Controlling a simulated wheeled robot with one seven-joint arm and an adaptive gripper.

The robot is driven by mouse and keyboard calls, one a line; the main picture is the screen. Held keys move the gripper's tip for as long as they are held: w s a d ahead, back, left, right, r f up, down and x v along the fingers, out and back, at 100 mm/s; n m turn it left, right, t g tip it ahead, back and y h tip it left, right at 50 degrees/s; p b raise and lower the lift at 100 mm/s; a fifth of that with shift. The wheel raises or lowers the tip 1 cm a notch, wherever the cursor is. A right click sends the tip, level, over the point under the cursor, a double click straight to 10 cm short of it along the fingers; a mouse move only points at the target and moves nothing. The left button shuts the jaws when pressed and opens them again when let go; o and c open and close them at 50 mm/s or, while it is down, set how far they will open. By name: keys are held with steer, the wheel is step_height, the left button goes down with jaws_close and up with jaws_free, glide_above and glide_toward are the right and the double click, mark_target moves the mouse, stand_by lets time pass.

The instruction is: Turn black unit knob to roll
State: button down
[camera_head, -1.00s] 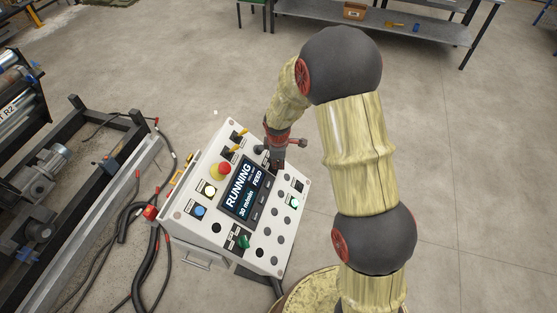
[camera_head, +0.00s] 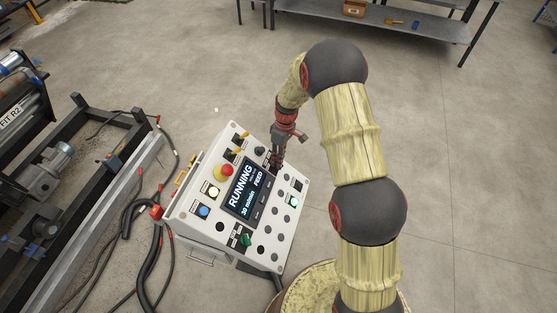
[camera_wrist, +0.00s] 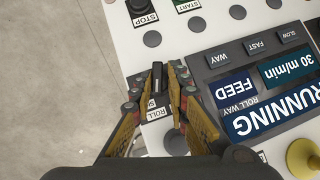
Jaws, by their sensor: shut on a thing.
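The white control panel (camera_head: 262,238) stands tilted on its stand, left of my arm in the head view. My gripper (camera_head: 276,163) reaches down to the panel's upper right, beside the screen. In the wrist view my gripper (camera_wrist: 165,82) has its two fingers on either side of a narrow black knob (camera_wrist: 157,78), shut on it. A label reading ROLL (camera_wrist: 156,113) is next to the knob, partly covered by the fingers. The screen (camera_wrist: 270,108) shows RUNNING, FEED, ROLL WAY and 30 m/min. The knob's exact pointing is hard to tell.
Cables (camera_head: 140,225) lie on the floor at left, by a dark machine frame (camera_head: 75,170). The floor at right is clear.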

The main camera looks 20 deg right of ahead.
steer(key=shift+w+d, duration=0.2)
steer(key=shift+w, duration=0.05)
stand_by(0.3)
steer(key=c, duration=2)
jaws_free()
steer(key=shift+d+m, duration=0.15)
steer(key=shift+m, duration=0.15)
steer(key=shift+o, duration=0.6)
steer(key=shift+f, duration=0.1)
step_height(320, 180, up, 12)
steer(key=w+d, duration=0.1)
steer(key=shift+w+d+f, duration=0.15)
steer(key=shift+w+d, duration=0.15)
steer(key=shift+d, duration=0.1)
